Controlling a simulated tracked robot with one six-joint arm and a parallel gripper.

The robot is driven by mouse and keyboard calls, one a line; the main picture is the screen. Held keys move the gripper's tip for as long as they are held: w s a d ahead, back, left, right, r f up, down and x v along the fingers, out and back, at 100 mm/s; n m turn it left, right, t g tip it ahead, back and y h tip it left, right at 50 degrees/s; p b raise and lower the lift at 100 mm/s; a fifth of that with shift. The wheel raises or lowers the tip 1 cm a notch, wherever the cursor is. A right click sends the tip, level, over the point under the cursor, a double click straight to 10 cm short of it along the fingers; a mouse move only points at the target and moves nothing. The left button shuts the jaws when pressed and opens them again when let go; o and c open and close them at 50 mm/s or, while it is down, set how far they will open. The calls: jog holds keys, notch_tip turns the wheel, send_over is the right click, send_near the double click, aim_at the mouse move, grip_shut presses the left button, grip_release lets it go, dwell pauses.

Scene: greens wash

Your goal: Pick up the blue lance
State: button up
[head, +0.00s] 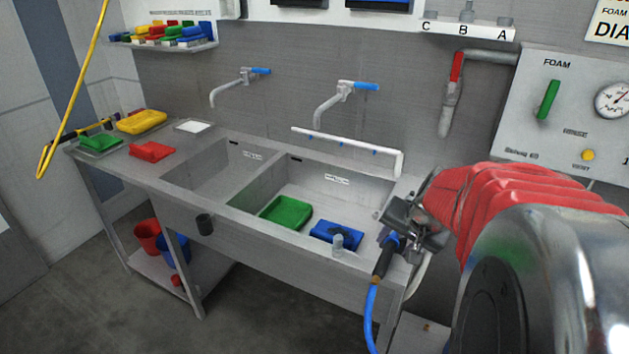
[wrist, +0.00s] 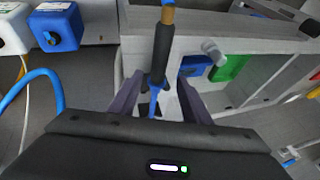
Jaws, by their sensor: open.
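The blue lance (head: 382,262) has a black grip, a blue part at its upper end and a blue hose hanging below, at the right front edge of the sink bench. It also shows in the wrist view (wrist: 160,55), running down the picture to a blue end. My gripper (head: 402,232) is at the lance's upper end in the head view. In the wrist view, its two dark fingers (wrist: 159,92) are apart, one on each side of the lance's lower part, with gaps visible. I cannot tell how deep the lance sits between them.
The steel bench has two sink basins; the right one holds a green tray (head: 287,212) and a blue block (head: 337,235). A white rail (head: 345,141) runs behind. Blue (wrist: 56,27) and white (wrist: 12,30) containers show at the wrist view's upper left. The floor in front is clear.

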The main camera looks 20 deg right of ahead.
aim_at(390, 249)
jog(key=shift+w+f, duration=0.1)
jog(key=shift+d+x, duration=0.2)
jog(key=shift+x, duration=2.3)
jog(key=c, duration=0.8)
